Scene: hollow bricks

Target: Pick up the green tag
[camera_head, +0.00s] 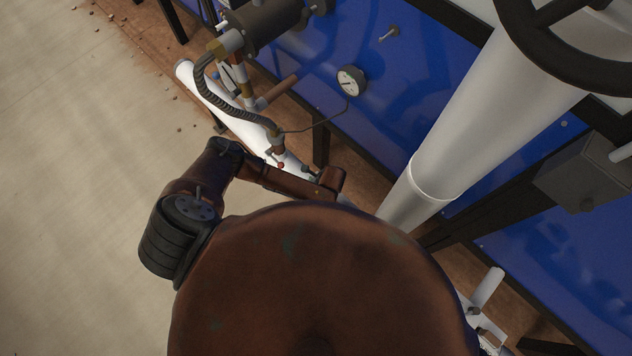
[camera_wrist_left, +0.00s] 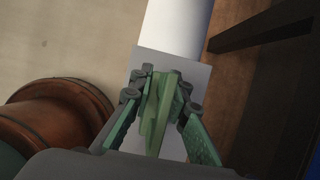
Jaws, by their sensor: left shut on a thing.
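The green tag (camera_wrist_left: 157,115) is a thin green piece standing between the fingers of my left gripper (camera_wrist_left: 165,87) in the left wrist view. The gripper is shut on it. The fingers have similar green inner pads, so the tag's exact outline is hard to make out. The tag's lower part is hidden by the gripper body.
In the left wrist view a light grey plate (camera_wrist_left: 195,75) and a white pipe (camera_wrist_left: 178,25) lie behind the fingers. A dark beam (camera_wrist_left: 260,33) is at right. The head view shows a gauge (camera_head: 351,81), a thick white pipe (camera_head: 480,120) and open floor (camera_head: 70,190) at left.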

